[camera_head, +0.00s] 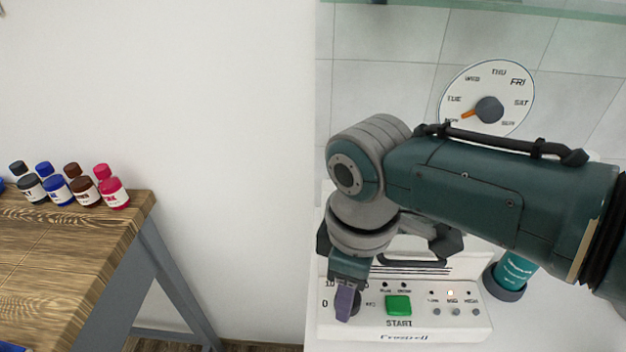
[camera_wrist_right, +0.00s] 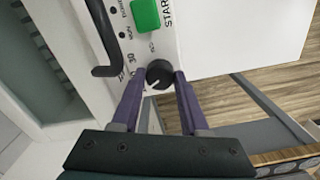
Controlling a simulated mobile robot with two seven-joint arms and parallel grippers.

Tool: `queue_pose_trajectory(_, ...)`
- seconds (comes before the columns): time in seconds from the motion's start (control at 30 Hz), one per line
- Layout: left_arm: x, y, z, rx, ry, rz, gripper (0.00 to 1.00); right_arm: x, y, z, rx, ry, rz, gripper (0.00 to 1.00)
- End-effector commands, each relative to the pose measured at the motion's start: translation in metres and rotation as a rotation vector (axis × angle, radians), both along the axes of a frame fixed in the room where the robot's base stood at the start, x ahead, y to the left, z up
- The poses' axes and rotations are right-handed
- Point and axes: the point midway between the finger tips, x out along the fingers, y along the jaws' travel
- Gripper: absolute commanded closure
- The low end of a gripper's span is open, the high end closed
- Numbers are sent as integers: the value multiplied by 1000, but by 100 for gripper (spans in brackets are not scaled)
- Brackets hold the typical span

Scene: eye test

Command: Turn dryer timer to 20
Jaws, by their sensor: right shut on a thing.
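The white dryer (camera_head: 450,325) stands on a white surface, with a green START button (camera_head: 399,305) that also shows in the wrist view (camera_wrist_right: 146,14). Its dark round timer knob (camera_wrist_right: 159,74) has a short white pointer mark. Some dial numbers show beside it, but I cannot tell for sure which one the mark meets. My right gripper (camera_wrist_right: 160,82) has its purple fingers on either side of the knob, shut on it. In the head view my right gripper (camera_head: 345,303) comes down from above and covers much of the knob and dial. My left gripper is not in view.
A round weekday dial (camera_head: 508,84) hangs on the tiled wall. A teal container (camera_head: 514,271) stands right of the dryer. Several small bottles (camera_head: 84,190) stand on a wooden table (camera_head: 60,250) at left. A dark handle (camera_wrist_right: 103,40) projects near the gripper.

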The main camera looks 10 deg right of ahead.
Motion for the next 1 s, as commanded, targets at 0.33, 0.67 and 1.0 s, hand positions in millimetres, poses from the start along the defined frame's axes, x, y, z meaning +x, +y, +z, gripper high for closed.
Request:
queue_pose_trajectory(0.33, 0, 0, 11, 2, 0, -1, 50, 0, 1, 1, 2, 2, -279, 100)
queue_pose_trajectory(0.67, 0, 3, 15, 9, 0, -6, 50, 0, 1, 1, 1, 0, -425, 100)
queue_pose_trajectory(1.0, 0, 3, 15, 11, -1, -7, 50, 0, 1, 0, 2, 0, -460, 100)
